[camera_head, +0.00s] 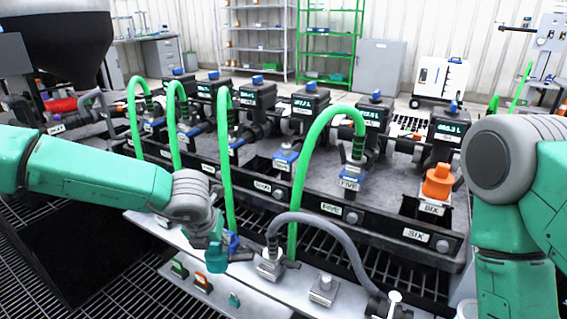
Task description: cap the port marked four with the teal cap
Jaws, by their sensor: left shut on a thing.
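My left gripper (212,236) is low at the centre left, in front of the manifold. It is shut on the teal cap (216,260), which hangs below the wrist above the front ledge. The fingers are small and partly hidden. The port that seems to be four (285,158) has a blue collar and no hose, behind and to the right of the gripper. Its plate (262,186) is hard to read. My right arm stands at the right edge, and its gripper is out of view.
Green hoses (226,150) arch over the manifold (380,215), one to port five (350,184). An orange cap (438,184) sits at port six. A grey hose (320,222) crosses in front. The ledge (260,291) carries small green, orange and teal pieces.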

